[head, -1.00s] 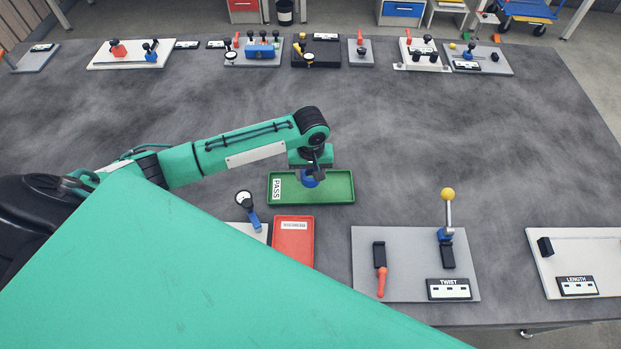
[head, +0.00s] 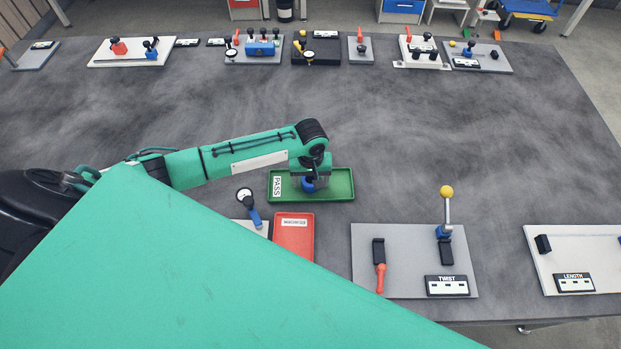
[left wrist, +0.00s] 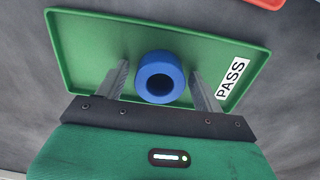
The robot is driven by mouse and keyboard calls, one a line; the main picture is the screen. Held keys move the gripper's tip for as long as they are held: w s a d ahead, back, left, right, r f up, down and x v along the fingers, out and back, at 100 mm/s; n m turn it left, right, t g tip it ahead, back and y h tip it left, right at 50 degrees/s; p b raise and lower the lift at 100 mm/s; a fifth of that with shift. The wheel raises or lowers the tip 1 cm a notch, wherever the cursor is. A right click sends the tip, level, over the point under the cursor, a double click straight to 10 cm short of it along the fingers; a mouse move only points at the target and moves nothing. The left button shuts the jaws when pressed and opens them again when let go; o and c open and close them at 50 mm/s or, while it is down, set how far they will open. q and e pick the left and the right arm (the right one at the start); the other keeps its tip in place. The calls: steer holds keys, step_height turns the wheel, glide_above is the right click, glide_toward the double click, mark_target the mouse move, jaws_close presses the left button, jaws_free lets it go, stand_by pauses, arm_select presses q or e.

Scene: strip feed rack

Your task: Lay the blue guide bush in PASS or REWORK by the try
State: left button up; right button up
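The blue guide bush (left wrist: 160,78) is a short ring with a dark hole, over the green PASS tray (left wrist: 85,60). In the head view the bush (head: 309,186) shows partly under my left gripper, inside the outline of the PASS tray (head: 340,186). My left gripper (left wrist: 161,80) has one finger on each side of the bush, with a visible gap on both sides. It looks open, and the bush seems to rest on the tray floor. The red tray (head: 292,245), its label too small to read surely, is empty where visible. My right gripper is not in view.
A dial gauge (head: 245,196) with a blue part stands left of the red tray. The TWIST plate (head: 405,275) and LENGTH plate (head: 600,255) lie to the right. Several fixtures line the far edge. The middle of the table is clear.

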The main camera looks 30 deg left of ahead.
arm_select(q)
steer(key=shift+r, duration=0.1)
step_height(320, 180, up, 12)
steer(key=b, duration=0.2)
stand_by(0.3)
stand_by(0.4)
